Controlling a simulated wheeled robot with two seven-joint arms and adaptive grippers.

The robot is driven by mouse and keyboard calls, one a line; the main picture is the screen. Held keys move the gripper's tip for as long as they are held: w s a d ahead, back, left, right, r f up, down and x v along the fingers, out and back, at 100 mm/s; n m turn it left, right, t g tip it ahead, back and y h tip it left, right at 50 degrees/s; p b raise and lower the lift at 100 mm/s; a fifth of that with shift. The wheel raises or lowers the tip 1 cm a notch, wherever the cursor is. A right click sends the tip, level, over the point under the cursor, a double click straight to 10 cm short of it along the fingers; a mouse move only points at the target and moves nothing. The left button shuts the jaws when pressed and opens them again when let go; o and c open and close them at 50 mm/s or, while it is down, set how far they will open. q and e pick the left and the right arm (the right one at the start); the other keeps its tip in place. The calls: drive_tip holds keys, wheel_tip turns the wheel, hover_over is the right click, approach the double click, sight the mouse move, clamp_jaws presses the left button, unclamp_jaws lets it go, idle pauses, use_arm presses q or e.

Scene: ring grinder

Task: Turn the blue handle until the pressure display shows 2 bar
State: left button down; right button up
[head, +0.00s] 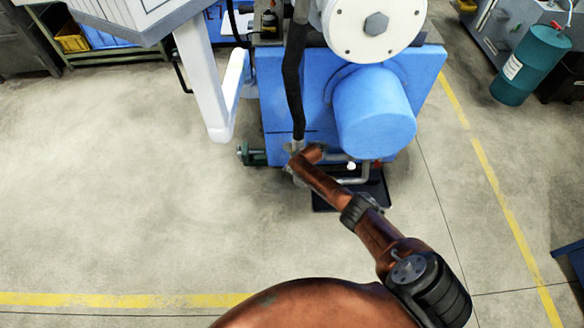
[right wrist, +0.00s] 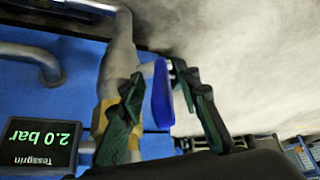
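The pressure display (right wrist: 42,142) appears upside down at the lower left of the right wrist view, with green digits reading 2.0 bar. The blue handle (right wrist: 162,95) stands beside a grey pipe fitting with a yellowish band (right wrist: 105,112). My right gripper (right wrist: 158,75) has dark green fingers on either side of the handle. It is open, with a gap at the left finger; the right finger is close to the handle, and I cannot tell whether it touches. In the head view my right arm reaches the machine's lower front, where handle and display cannot be made out. My left gripper is out of view.
The blue machine (head: 280,95) carries a large blue cylinder (head: 375,112) and a dark hose (head: 292,85). A white support arm (head: 205,85) stands to its left. A teal drum (head: 530,62) is at the upper right. The floor left of the machine is clear.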

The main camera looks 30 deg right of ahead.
drive_tip(key=v, duration=1.2)
idle(0.6)
